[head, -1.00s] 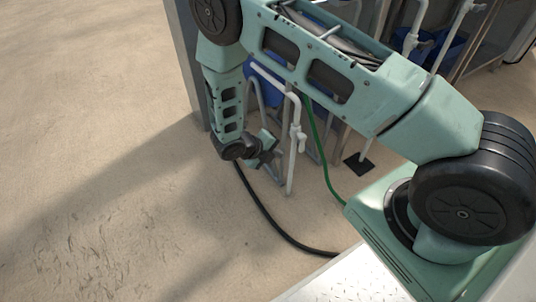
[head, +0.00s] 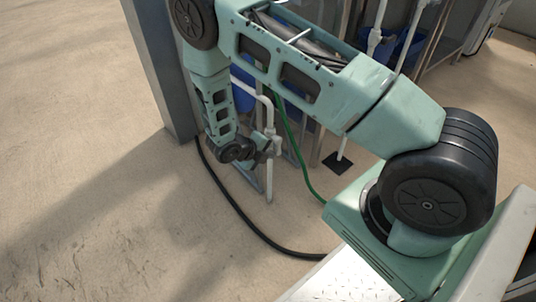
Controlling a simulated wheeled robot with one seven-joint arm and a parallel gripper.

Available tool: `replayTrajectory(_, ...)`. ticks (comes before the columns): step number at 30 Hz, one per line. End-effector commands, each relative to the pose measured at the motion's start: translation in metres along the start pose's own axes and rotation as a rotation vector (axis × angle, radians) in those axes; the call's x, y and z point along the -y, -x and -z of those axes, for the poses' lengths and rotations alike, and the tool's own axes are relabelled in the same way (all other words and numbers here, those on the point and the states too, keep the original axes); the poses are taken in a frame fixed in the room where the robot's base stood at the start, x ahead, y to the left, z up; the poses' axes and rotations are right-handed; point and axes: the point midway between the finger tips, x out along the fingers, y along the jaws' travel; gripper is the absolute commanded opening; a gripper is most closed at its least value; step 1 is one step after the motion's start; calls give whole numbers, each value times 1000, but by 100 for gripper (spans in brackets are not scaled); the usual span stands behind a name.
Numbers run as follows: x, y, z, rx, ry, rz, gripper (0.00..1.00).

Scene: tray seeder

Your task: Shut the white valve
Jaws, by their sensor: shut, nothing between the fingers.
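A white valve (head: 277,146) sits on an upright white pipe (head: 270,181) left of the picture's middle. Its handle is small and partly hidden, so I cannot tell its angle. My gripper (head: 266,146) is at the valve's height, right beside it on the left. It is shut with nothing in it. I cannot tell whether it touches the valve.
A grey post (head: 163,75) stands left of my arm. A black hose (head: 235,208) and a green hose (head: 304,172) run along the floor. Another white pipe with a fitting (head: 374,40) stands farther right. Open floor lies left.

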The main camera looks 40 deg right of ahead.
Motion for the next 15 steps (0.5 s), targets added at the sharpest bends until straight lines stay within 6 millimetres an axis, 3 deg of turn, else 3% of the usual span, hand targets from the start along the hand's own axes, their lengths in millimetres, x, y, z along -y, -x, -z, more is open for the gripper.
replayTrajectory(15,-2,-8,0,1,3,136,0)
